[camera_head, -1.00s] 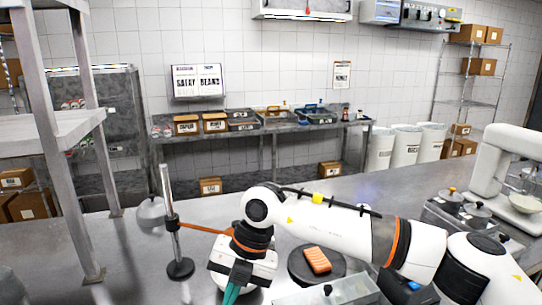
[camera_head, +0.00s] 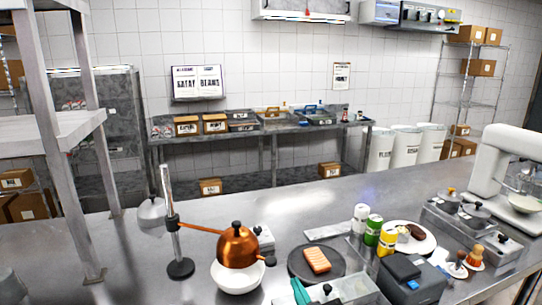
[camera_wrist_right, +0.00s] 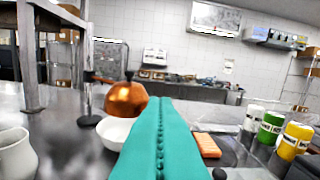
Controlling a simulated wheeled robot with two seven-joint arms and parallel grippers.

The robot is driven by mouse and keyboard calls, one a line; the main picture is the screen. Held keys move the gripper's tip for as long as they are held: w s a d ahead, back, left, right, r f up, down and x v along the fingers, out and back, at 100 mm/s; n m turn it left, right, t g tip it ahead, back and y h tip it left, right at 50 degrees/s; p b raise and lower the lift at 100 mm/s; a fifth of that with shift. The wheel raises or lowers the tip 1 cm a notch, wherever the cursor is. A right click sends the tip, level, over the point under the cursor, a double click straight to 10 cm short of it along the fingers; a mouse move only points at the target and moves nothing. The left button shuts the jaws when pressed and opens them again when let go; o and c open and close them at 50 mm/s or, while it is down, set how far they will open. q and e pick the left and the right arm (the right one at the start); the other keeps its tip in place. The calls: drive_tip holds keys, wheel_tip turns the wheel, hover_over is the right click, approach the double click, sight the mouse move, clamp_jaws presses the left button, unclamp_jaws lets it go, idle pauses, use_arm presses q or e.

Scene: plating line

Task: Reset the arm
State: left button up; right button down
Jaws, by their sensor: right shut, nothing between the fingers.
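My right gripper (camera_head: 300,291) shows at the bottom edge of the head view as teal fingertips, next to a metal container. In the right wrist view the teal fingers (camera_wrist_right: 158,135) are pressed together with nothing between them. They point forward over the counter, in front of the white bowl (camera_wrist_right: 114,133) and the copper pot (camera_wrist_right: 126,99). In the head view the copper pot (camera_head: 238,245) sits over the white bowl (camera_head: 237,280), apart from the gripper. The rest of the right arm is out of the head view. My left gripper is not in view.
An orange block (camera_head: 317,260) lies on a dark round board (camera_head: 293,264). Several bottles (camera_head: 373,229), a plate (camera_head: 428,243) and a dark box (camera_head: 411,279) stand to the right.

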drive_tip(key=s+d+f+m+g+h, duration=0.1)
drive_tip(key=s+d+f+g+h, duration=0.15)
drive_tip(key=s+d+f, duration=0.35)
drive_tip(key=s+d+f+m+g+h, duration=0.2)
drive_tip(key=s+d+f+g, duration=0.15)
drive_tip(key=f, duration=0.45)
drive_tip(key=s+d+f+g, duration=0.3)
drive_tip(key=s+f+g, duration=0.1)
drive_tip(key=s, duration=0.4)
drive_tip(key=s+d+f+g, duration=0.3)
drive_tip(key=s+f+g, duration=0.1)
drive_tip(key=s, duration=0.4)
wheel_tip(320, 180, down, 27)
drive_tip(key=s+g, duration=0.1)
drive_tip(key=s, duration=0.1)
drive_tip(key=s+d+f+g, duration=0.1)
drive_tip(key=s+d+f, duration=0.1)
drive_tip(key=s+f, duration=1.3)
drive_tip(key=shift+s+d+n+g, duration=0.3)
drive_tip(key=shift+s+n, duration=0.1)
drive_tip(key=shift+s, duration=0.1)
drive_tip(key=shift+f+h, duration=0.1)
drive_tip(key=shift+h, duration=0.15)
